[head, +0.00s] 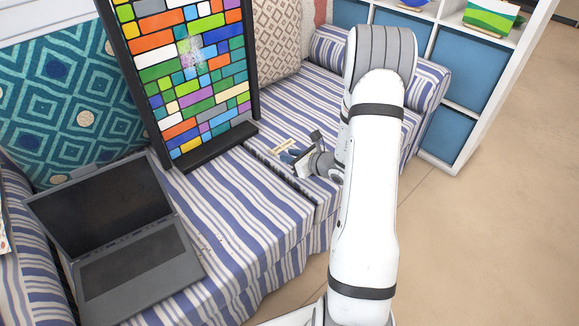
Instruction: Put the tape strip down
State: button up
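A small pale strip (283,146), which looks like the tape strip, shows just beyond my gripper (293,157) on or above the striped couch seat. I cannot tell whether the strip touches the seat or the fingers. My gripper is low over the seat, right of the stained-glass panel's base. Its fingers are small and dark here, with something bluish beside them. Whether they are open or shut on the strip does not show.
A colourful stained-glass panel (190,75) in a black frame stands on the couch (245,195). An open laptop (115,230) sits at the left. Cushions (70,105) line the back. A white shelf with blue bins (468,68) stands at the right. Floor (500,210) is clear.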

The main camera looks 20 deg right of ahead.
jog(key=s+a+r+n+g+y, duration=0.2)
jog(key=s+a+r+n+g, duration=0.2)
jog(key=s+a+r+n, duration=0.3)
jog(key=s+a+r+n+g+y, duration=0.2)
jog(key=s+a+r+n+g, duration=0.2)
jog(key=s+a+n, duration=0.35)
jog(key=s+d+r+n+g+h, duration=0.1)
jog(key=s+r+n+h, duration=0.2)
jog(key=s+n+h, duration=0.2)
jog(key=s+d+r+n+g+h, duration=0.1)
jog(key=s+d+r+n+h, duration=0.1)
jog(key=s+n, duration=0.7)
jog(key=r+n+h, duration=0.1)
jog(key=n+h, duration=0.1)
jog(key=shift+d+g+h, duration=0.25)
jog(key=shift+g+h, duration=0.15)
jog(key=shift+o, duration=1.2)
jog(key=shift+a, duration=0.1)
